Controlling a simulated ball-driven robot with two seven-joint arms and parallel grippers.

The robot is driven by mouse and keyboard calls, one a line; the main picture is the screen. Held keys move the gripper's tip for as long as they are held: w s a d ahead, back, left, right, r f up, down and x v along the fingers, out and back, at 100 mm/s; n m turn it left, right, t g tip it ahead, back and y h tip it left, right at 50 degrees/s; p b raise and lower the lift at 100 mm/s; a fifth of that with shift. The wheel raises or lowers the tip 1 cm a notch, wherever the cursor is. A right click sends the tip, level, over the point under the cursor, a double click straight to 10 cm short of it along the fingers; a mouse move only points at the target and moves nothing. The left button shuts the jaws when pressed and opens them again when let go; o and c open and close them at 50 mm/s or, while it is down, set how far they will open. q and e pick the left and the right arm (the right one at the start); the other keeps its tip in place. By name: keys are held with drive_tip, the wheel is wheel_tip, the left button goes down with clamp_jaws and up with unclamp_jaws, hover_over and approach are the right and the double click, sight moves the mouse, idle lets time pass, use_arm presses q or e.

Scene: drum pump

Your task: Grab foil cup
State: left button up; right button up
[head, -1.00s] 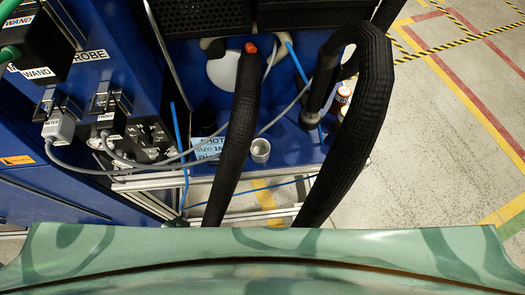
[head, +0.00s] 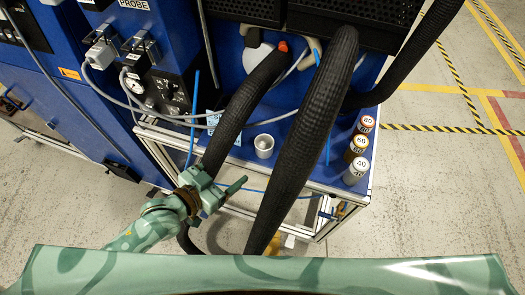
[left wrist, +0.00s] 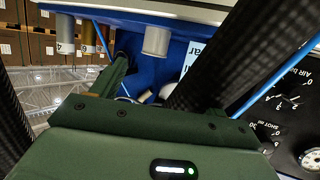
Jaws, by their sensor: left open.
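The foil cup (head: 264,146) is a small silvery cup with an open top. It stands upright near the front edge of the blue bench, between two thick black hoses. In the left wrist view the cup (left wrist: 156,42) appears upside down, beyond the gripper. My left gripper (head: 228,188) is open and empty, in front of the bench edge and to the lower left of the cup, apart from it. A green finger (left wrist: 118,75) shows in the left wrist view. My right gripper is not in view.
Black hoses (head: 305,130) arch down past the cup on both sides. Three numbered cans (head: 357,148) stand at the bench's right edge. A blue cabinet with gauge and cables (head: 150,85) is on the left. A metal frame edge (head: 330,187) runs along the bench front.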

use_arm(q)
drive_tip(key=b, duration=0.3)
approach(270, 140)
drive_tip(key=w+d+f, duration=0.2)
drive_tip(key=shift+w+f, duration=0.1)
drive_tip(key=shift+w, duration=0.3)
drive_tip(key=b+x, duration=0.1)
drive_tip(key=x, duration=0.4)
drive_tip(key=shift+w+d+b, duration=0.25)
drive_tip(key=shift+d+b, duration=0.05)
drive_tip(key=shift+b, duration=0.1)
drive_tip(key=shift+r, duration=0.2)
drive_tip(key=c, duration=1)
